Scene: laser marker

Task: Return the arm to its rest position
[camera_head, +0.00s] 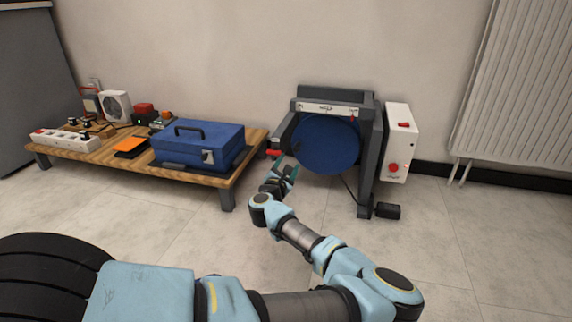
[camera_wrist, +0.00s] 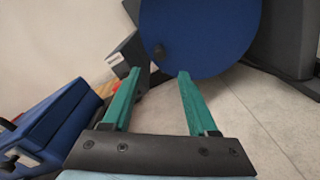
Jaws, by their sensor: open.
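My arm reaches forward from the bottom of the head view. My gripper (camera_head: 287,172) is at its far end, just in front of the left side of the laser marker (camera_head: 368,150), a dark grey frame with a large blue disc (camera_head: 327,146). In the wrist view my gripper (camera_wrist: 158,82) shows two green fingers spread apart with nothing between them. The blue disc (camera_wrist: 205,35) lies beyond the fingertips. A red piece (camera_head: 274,152) on the machine's left side is close to the gripper; I cannot tell whether they touch.
A low wooden table (camera_head: 228,183) at the left holds a blue toolbox (camera_head: 198,143), a power strip (camera_head: 66,139) and small devices. A white box with red buttons (camera_head: 397,145) is on the machine's right. A radiator (camera_head: 515,90) is at the far right.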

